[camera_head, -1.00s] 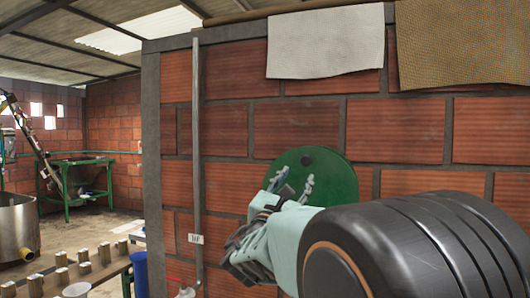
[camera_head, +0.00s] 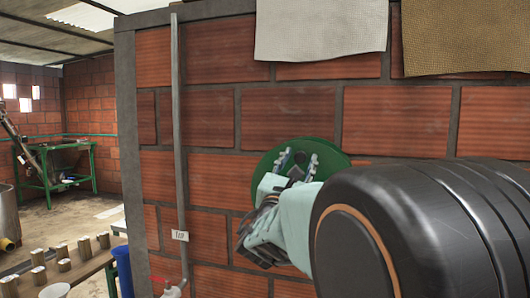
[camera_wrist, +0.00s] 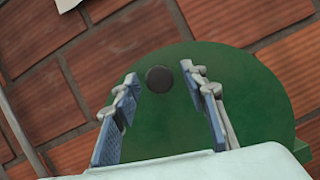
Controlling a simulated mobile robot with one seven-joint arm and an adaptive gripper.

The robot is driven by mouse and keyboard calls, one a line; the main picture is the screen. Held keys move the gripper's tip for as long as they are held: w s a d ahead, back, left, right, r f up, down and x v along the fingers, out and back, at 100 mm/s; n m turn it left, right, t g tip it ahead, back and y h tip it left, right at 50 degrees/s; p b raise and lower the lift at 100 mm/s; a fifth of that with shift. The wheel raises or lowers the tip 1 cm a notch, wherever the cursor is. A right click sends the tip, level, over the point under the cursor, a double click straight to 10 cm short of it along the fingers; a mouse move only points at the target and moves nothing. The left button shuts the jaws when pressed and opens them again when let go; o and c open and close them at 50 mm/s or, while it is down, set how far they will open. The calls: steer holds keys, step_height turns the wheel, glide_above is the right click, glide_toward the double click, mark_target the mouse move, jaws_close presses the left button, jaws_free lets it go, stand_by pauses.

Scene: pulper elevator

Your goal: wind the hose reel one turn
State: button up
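The hose reel shows as a green round disc (camera_head: 336,162) on the brick wall, with a small dark round knob (camera_head: 300,158) on its face. In the wrist view the green disc (camera_wrist: 255,95) fills much of the picture, and the knob (camera_wrist: 159,79) is off its middle. My gripper (camera_head: 298,160) is in front of the disc and hides its lower part. It is open, with its two fingers (camera_wrist: 160,75) spread left and right of the knob. Gaps show between the knob and both fingertips. The depth between fingertips and knob is hard to judge.
A vertical grey pipe (camera_head: 177,120) with a red-handled tap (camera_head: 172,288) stands left of the reel. A white cloth (camera_head: 320,30) and a brown sack (camera_head: 465,40) hang above.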

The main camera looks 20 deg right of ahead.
steer(key=shift+w+d+r, duration=0.2)
steer(key=shift+w+d, duration=0.1)
steer(key=shift+c, duration=0.3)
jaws_close()
